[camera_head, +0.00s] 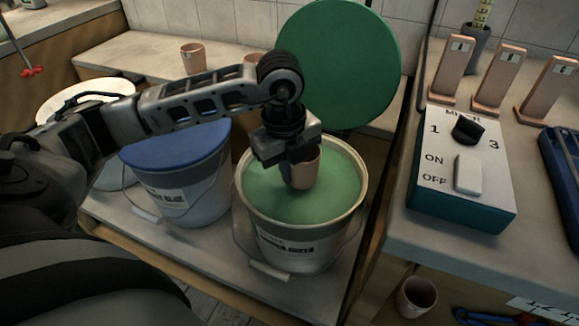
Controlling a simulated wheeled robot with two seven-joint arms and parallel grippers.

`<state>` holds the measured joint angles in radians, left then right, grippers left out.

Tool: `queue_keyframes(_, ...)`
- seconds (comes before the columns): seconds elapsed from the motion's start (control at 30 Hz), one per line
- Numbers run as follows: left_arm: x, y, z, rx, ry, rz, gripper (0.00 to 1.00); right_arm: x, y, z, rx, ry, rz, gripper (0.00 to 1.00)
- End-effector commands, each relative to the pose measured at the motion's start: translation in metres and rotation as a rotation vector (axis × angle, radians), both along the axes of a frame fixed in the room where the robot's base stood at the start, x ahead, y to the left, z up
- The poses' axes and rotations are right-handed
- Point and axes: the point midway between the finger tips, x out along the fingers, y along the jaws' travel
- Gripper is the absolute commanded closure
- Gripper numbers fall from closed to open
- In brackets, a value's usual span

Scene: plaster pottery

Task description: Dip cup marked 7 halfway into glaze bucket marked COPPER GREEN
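A terracotta-pink cup (306,169) is held by my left gripper (290,172) over the middle of an open bucket (298,243) of green glaze (335,185). The cup is roughly upright, and its lower edge is at or just above the glaze surface; I cannot tell which. The bucket's label is too blurred to read surely, and no number shows on the cup. The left gripper's fingers are at the cup's left side and partly hidden. A round green lid (340,65) stands upright behind the bucket. My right gripper is not in view.
A bucket with a blue lid (175,147) stands left of the open one. A control box (465,170) with a knob and switch sits on the right counter, near several upright tiles (500,78). Other cups stand on the back shelf (193,58) and low at right (416,297).

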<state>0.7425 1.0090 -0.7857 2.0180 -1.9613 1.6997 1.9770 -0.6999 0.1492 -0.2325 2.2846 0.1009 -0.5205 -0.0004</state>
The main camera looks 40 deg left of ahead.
Motion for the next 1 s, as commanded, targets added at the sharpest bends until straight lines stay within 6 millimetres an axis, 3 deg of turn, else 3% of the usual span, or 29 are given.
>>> queue_keyframes(0.53,0.000,0.000,-0.036,0.000,0.000,0.000,1.00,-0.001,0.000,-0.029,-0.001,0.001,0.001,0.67)
queue_keyframes(1.0,0.000,0.000,-0.037,0.000,0.001,0.000,1.00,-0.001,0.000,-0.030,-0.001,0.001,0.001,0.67)
